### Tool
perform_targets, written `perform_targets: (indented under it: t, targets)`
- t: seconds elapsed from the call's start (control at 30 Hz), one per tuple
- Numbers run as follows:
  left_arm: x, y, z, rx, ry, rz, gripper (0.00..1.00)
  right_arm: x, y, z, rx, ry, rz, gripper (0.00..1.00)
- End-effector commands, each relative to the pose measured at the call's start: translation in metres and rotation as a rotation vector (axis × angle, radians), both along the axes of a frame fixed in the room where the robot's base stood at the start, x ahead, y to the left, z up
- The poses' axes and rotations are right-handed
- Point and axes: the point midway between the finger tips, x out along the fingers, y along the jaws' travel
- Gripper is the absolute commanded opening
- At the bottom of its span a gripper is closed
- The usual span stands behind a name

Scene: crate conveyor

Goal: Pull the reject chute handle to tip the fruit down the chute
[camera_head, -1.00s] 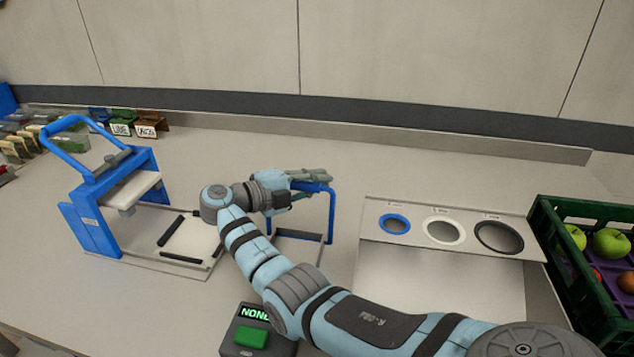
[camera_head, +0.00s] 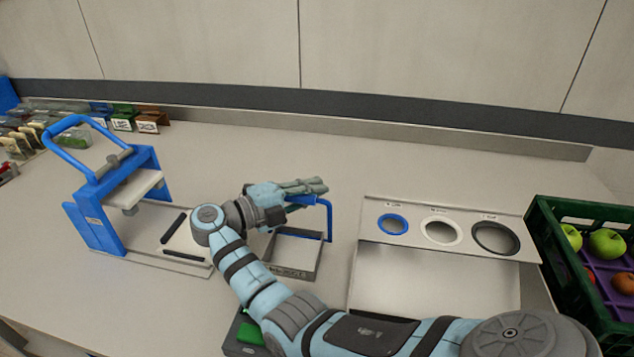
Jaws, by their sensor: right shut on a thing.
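The reject chute handle (camera_head: 330,222) is a blue bar frame in the middle of the counter, above a small shallow grey tray (camera_head: 318,262). My right gripper (camera_head: 304,190) is shut on the top bar of the handle, its grey fingers pointing right. My right arm comes in from the lower right and covers the area in front of the tray. The visible part of the tray looks empty, and I see no fruit in it. My left gripper is not in view.
A blue press-like frame (camera_head: 92,225) stands at left. A panel with three ringed holes (camera_head: 440,215) lies right of the chute. A green crate (camera_head: 590,290) with apples is at far right. A button box (camera_head: 232,345) is partly hidden by my arm.

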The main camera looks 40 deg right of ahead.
Motion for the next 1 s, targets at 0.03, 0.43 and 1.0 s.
perform_targets:
  t: [0.03, 0.43, 1.0]
  targets:
    - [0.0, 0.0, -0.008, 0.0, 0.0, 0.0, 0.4, -0.003, 0.004, -0.003, -0.027, -0.029, -0.002, 0.0]
    - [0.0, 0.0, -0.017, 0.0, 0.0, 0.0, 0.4, -0.021, 0.026, 0.0, -0.121, -0.105, -0.003, 0.0]
    - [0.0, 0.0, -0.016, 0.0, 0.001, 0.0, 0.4, -0.024, 0.03, 0.001, -0.123, -0.108, -0.005, 0.16]
